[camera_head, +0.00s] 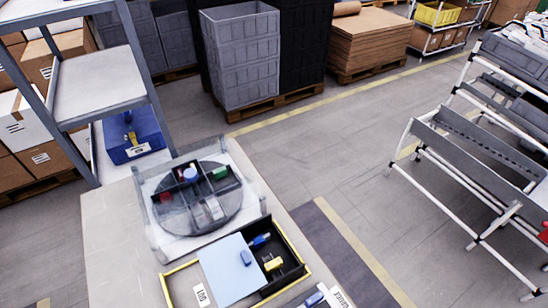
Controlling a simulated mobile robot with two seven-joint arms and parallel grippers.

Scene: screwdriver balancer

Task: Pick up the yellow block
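A small yellow block (273,264) lies in the right, dark compartment of a yellow-edged black tray (304,270) near the front of the table. A blue-handled tool (260,240) lies in the same compartment, just behind the block. Neither of my grippers shows in the head view.
A round grey divided turntable (170,216) with coloured pieces stands behind the tray on the pale table (105,235). A grey shelf rack (97,84) with a blue bin (145,130) is at the back left. Another blue item (314,299) sits at the bottom edge.

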